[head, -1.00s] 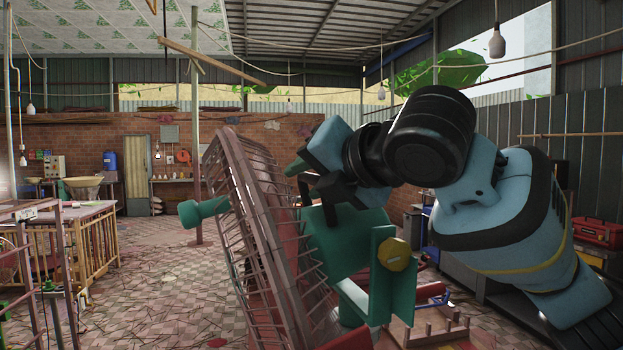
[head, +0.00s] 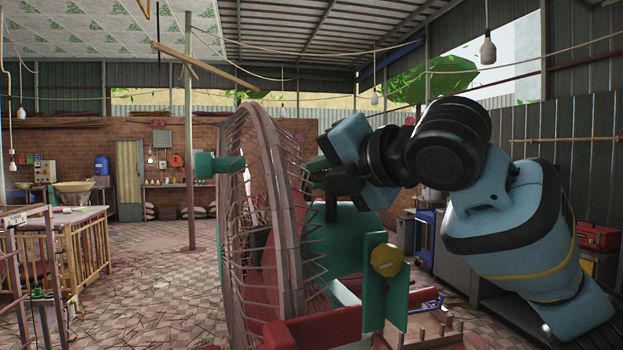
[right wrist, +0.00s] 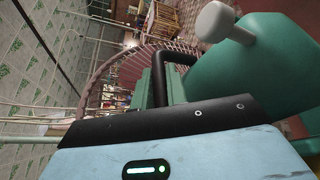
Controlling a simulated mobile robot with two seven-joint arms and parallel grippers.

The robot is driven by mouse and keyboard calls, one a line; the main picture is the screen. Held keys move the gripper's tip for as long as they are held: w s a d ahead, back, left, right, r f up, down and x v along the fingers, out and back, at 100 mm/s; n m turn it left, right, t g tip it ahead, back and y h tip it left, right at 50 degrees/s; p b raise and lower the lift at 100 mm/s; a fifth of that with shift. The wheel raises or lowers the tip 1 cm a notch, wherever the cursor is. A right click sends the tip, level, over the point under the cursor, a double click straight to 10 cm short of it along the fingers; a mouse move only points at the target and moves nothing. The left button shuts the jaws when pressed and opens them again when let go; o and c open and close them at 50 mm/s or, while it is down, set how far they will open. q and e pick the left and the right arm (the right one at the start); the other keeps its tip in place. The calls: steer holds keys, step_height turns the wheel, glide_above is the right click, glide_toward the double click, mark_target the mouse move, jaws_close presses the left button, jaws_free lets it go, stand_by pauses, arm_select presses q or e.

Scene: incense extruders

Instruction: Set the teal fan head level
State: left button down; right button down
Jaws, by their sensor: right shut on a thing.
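The teal fan head has a large round pinkish-brown wire cage (head: 262,135) and a teal motor housing (head: 345,238) behind it. Its cage now stands nearly upright, and the teal nub (head: 215,165) at its front points left, about level. A yellow knob (head: 387,260) sits on the teal bracket beside the housing. My left gripper is out of view.
A red beam (head: 315,328) and a wooden rack (head: 425,338) are low beside the fan. A wooden-railed table (head: 75,245) stands at the left. The tiled floor (head: 150,270) between table and fan is open. Bulbs hang overhead.

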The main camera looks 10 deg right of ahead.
steer(key=shift+d+r, duration=0.1)
steer(key=c, duration=1.4)
jaws_free()
steer(key=v, duration=0.7)
steer(key=shift+s, duration=0.4)
steer(key=shift+d, duration=0.15)
